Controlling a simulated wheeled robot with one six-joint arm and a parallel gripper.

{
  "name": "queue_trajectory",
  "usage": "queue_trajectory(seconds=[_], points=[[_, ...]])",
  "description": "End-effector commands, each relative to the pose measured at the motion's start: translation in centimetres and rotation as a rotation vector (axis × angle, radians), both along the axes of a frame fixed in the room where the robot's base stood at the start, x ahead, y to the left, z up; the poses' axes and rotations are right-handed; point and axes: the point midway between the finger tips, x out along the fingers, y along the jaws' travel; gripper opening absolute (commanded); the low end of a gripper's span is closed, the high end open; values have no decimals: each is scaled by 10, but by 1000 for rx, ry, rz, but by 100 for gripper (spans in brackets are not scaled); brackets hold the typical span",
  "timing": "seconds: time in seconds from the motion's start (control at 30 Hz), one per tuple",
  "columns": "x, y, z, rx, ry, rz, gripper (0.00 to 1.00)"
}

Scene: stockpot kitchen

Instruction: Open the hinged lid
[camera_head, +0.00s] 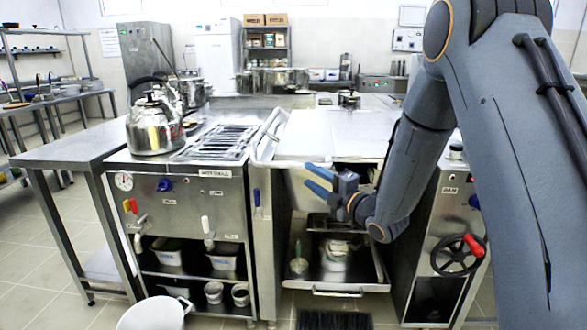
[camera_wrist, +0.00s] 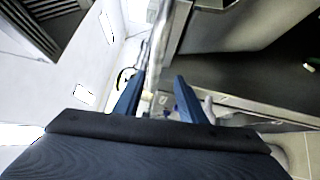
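The hinged lid (camera_head: 335,133) appears to be the broad flat steel cover on the central cooking unit; it lies level and looks shut. A slim metal bar (camera_head: 268,134) runs along its left side. My gripper (camera_head: 306,177) has two blue fingers, spread apart with nothing between them. It is in front of the unit, below the level of the lid's front edge, pointing left. In the wrist view my gripper (camera_wrist: 157,84) shows both fingers apart, with steel edges beyond them. I cannot tell whether a finger touches the unit.
A kettle (camera_head: 155,128) stands on the left stove beside a grate (camera_head: 217,142). An open drawer or shelf (camera_head: 337,289) holding pots juts out below my gripper. A red-handled wheel (camera_head: 457,254) is on the right unit. A white bin (camera_head: 153,314) stands on the floor at front left.

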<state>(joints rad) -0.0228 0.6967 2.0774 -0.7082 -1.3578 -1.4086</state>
Motion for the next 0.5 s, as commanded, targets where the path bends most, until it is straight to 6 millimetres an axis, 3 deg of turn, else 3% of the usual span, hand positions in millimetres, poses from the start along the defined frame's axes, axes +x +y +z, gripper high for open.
queue_trajectory(seconds=[0.23,0.5], points=[[3,17,5,-2,-96,46,37],[32,44,10,-2,-94,44,37]])
